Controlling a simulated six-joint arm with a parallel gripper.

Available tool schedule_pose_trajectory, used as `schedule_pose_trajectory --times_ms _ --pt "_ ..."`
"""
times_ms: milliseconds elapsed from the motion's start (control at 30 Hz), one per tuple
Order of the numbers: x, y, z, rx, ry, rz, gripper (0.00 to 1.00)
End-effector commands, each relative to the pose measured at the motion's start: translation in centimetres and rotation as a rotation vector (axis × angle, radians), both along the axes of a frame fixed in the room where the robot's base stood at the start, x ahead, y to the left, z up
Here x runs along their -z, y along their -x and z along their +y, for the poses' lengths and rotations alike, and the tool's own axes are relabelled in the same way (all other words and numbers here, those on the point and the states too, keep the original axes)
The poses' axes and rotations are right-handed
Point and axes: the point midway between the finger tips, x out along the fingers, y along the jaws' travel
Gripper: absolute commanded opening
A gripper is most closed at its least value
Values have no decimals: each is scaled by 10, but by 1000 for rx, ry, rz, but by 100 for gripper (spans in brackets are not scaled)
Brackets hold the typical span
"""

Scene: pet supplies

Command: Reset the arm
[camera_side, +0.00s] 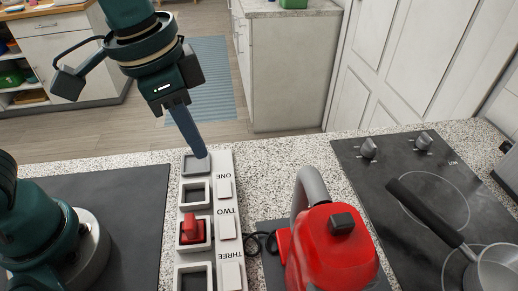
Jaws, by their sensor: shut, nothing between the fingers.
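My gripper (201,153) hangs pointing down from the upper left, with its fingers shut and nothing between them. Its tip is over the far end of a white panel (224,163), close to the farthest square socket (190,167); I cannot tell if it touches. The panel has a row of square sockets and light buttons labelled ONE, TWO and THREE. A red block (191,228) sits in one socket near the TWO label. The other visible sockets look empty.
A red kettle (335,250) with a grey handle stands right of the panel. A black cooktop (420,180) with a pan (492,270) is at the right. A dark mat (125,200) lies at the left. Speckled counter (262,185) shows between the panel and kettle.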

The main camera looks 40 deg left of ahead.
Motion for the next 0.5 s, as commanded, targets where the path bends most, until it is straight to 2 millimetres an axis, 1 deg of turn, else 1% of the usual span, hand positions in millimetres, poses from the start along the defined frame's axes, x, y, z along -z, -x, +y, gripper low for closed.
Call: schedule_pose_trajectory --times_ms 33,100,233,300,400,500 --pt "-10 2 15 -60 17 -42 0" --pt "-17 7 33 -136 36 -87 0" --pt "-25 21 62 -273 63 -170 0" --pt "-25 29 74 -344 74 -213 0" --pt "-21 41 87 -427 86 -260 0" --pt "-14 50 95 -486 95 -289 0"
